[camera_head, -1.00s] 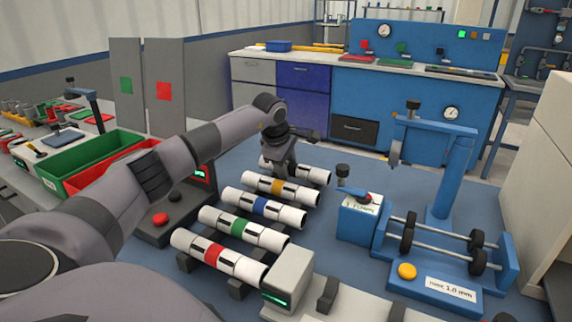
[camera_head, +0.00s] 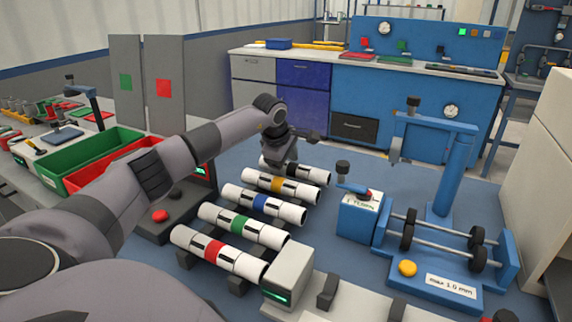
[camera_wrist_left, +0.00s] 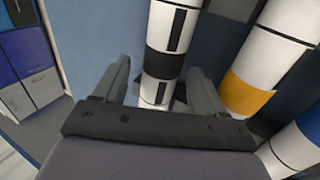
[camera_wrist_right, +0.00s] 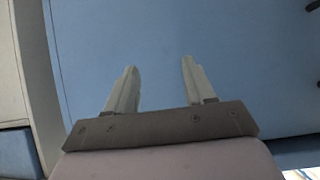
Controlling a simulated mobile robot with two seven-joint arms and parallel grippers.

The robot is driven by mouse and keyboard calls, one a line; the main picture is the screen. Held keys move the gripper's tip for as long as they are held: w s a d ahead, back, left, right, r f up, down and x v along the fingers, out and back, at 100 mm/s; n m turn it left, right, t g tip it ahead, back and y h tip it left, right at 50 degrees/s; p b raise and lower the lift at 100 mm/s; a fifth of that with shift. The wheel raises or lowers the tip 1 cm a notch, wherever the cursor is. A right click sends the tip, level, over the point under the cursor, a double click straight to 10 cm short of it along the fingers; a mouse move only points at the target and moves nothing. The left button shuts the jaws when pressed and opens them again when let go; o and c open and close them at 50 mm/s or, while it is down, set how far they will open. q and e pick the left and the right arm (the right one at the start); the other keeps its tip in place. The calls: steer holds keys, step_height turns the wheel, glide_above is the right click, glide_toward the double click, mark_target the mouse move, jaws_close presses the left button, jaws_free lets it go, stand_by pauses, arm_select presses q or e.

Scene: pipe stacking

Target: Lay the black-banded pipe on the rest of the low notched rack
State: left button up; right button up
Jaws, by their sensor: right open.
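The black-banded pipe (camera_head: 312,173) is white with a black band and lies at the far end of a row of pipes, partly hidden by my left gripper (camera_head: 281,164). In the left wrist view the same pipe (camera_wrist_left: 165,62) runs between the spread fingers of my left gripper (camera_wrist_left: 158,68), with gaps on both sides. That gripper is open. My right gripper (camera_wrist_right: 159,66) is open and empty over a plain blue surface. A pale low base with dark upright blocks (camera_head: 328,292) stands at the front; I cannot tell whether it is the notched rack.
Pipes with yellow (camera_head: 278,185), blue (camera_head: 260,202), green (camera_head: 239,223) and red (camera_head: 213,250) bands lie nearer in the row. A blue stand with rollers (camera_head: 440,240) is at the right. Green (camera_head: 92,155) and red bins stand at the left.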

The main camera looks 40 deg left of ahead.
arm_select(q)
steer(key=v, duration=0.7)
stand_by(0.6)
